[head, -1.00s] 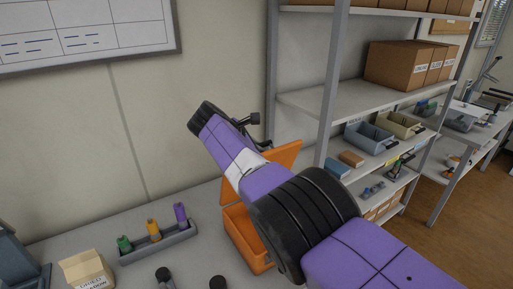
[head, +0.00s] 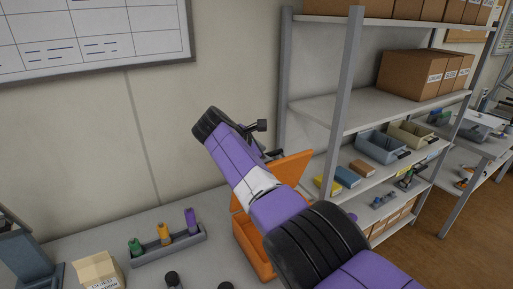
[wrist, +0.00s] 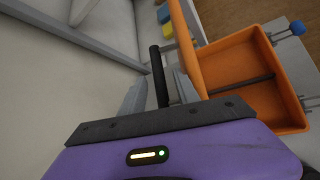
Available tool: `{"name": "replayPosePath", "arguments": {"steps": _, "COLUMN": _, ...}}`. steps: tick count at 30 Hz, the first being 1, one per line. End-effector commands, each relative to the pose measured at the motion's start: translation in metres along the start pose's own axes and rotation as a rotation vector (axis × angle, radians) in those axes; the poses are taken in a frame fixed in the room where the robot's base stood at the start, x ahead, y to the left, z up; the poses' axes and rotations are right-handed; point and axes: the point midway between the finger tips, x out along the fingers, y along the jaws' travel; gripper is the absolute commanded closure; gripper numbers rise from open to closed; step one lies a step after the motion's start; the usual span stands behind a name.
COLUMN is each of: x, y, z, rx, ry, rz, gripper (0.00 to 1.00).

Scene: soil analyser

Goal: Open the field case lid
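The orange field case (head: 252,245) stands on the bench, partly hidden behind my arm. Its lid (head: 292,169) is raised and tilted up from the box. In the wrist view the open box (wrist: 262,72) shows at the right, with a dark bar across it, and the lid (wrist: 184,45) shows nearly edge-on. My gripper (wrist: 159,92) is beside the lid. Its two grey fingers stand apart, with a dark rod (wrist: 158,75) between them and gaps visible on both sides. I cannot tell what the rod belongs to. In the head view my arm hides the fingertips.
A grey rack (head: 170,245) with green, orange and purple vials stands left of the case. A small carton (head: 100,270) is at the front left. Shelves (head: 350,110) with boxes and bins rise close on the right. The wall is close behind.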

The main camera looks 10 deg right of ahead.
Motion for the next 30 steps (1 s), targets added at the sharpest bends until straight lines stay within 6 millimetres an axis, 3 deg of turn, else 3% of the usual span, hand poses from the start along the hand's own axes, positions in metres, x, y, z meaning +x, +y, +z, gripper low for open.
{"name": "replayPosePath", "arguments": {"steps": 12, "x": -0.046, "y": 0.000, "z": -0.002, "rx": 0.000, "ry": 0.001, "rz": 0.002, "gripper": 0.62}}
{"name": "replayPosePath", "arguments": {"steps": 26, "x": -0.050, "y": 0.000, "z": -0.001, "rx": 0.012, "ry": 0.001, "rz": 0.001, "gripper": 0.62}}
{"name": "replayPosePath", "arguments": {"steps": 30, "x": -0.050, "y": 0.013, "z": -0.004, "rx": 0.092, "ry": 0.015, "rz": 0.053, "gripper": 0.62}}
